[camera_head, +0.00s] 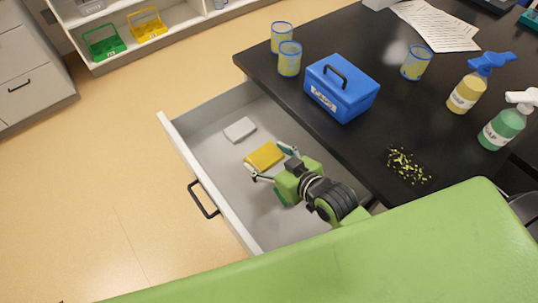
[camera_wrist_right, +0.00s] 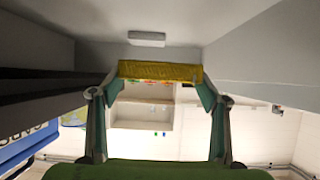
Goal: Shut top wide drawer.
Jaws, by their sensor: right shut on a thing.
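The wide drawer (camera_head: 176,143) under the black table is pulled out, its white front on the left with a dark bar handle (camera_head: 203,199). My right gripper (camera_head: 274,163) is inside the open drawer, low over its floor. Its fingers are shut on a yellow sponge-like block (camera_head: 262,155). In the right wrist view the block (camera_wrist_right: 160,71) lies between the two fingertips (camera_wrist_right: 160,88). A white block (camera_head: 240,129) lies on the drawer floor beyond it. My left gripper is not in view.
Open floor (camera_head: 90,190) lies left of the drawer. Grey cabinets (camera_head: 30,70) stand at the upper left.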

